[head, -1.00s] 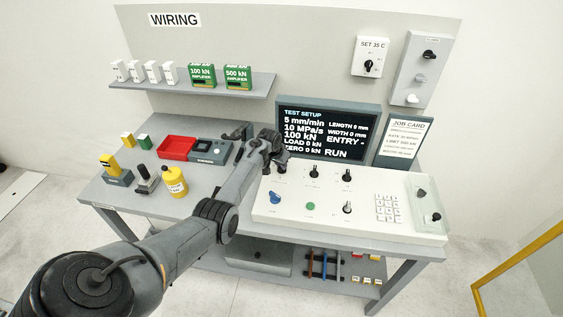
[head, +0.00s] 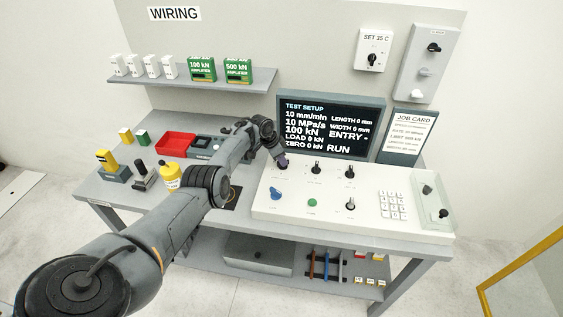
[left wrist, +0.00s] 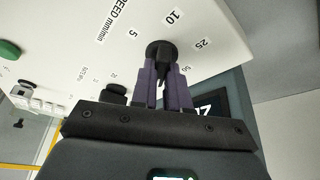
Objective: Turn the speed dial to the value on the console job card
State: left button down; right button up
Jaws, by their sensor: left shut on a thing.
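The speed dial (left wrist: 157,47) is a black knob at the console's far left corner, marked SPEED mm/min with 5, 10, 25 and 50 around it. My left gripper (left wrist: 164,78) is shut on it with its purple fingers; in the head view the gripper (head: 280,160) mostly hides the dial. The screen (head: 330,128) reads 10 mm/min, 10 MPa/s and 100 kN. The job card (head: 410,133) stands right of the screen; its speed line is too small to read surely. My right gripper is out of view.
The white console (head: 330,190) also carries other black knobs, a blue knob (head: 276,193), a green button (head: 312,203) and a keypad (head: 392,205). A red tray (head: 176,145) and a yellow bottle (head: 170,178) are on the left of the bench.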

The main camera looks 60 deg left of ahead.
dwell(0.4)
pick_arm(q)
jog(key=c, duration=1.1)
grip_release()
jog(key=shift+s+r, duration=0.1)
jog(key=shift+r, duration=0.2)
jog(key=p+v, duration=0.4)
jog(key=v, duration=0.6)
jog(key=shift+p, duration=0.35)
jog(key=shift+s+r, duration=0.1)
